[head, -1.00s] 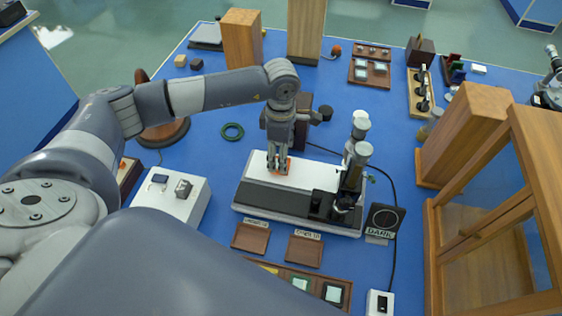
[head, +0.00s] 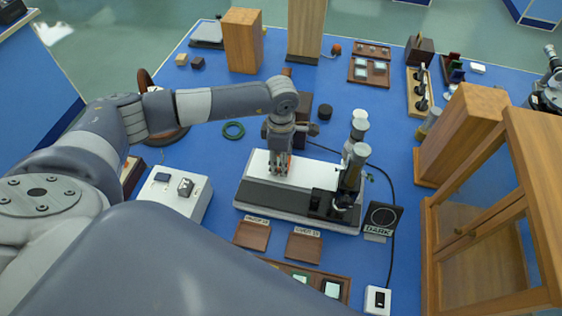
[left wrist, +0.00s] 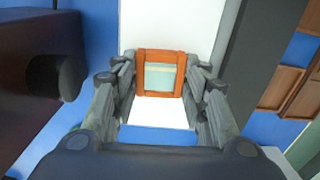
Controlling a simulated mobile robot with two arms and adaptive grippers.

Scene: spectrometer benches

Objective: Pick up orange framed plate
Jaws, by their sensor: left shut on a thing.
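The orange framed plate (left wrist: 161,73) is a small square with an orange frame and a pale, glassy centre. In the left wrist view it sits between the fingertips of my left gripper (left wrist: 160,85), which is shut on it. In the head view my left gripper (head: 280,168) is over the white top of the spectrometer (head: 258,163), and only a sliver of orange shows beside the fingers. I cannot tell whether the plate is touching the white surface. My right gripper is not in view.
Two brown trays (head: 252,235) with labels lie in front of the spectrometer. A dark sign (head: 383,218) stands at its right. A dark box (left wrist: 40,70) is close at the left in the wrist view. A wooden cabinet (head: 490,215) blocks the right side.

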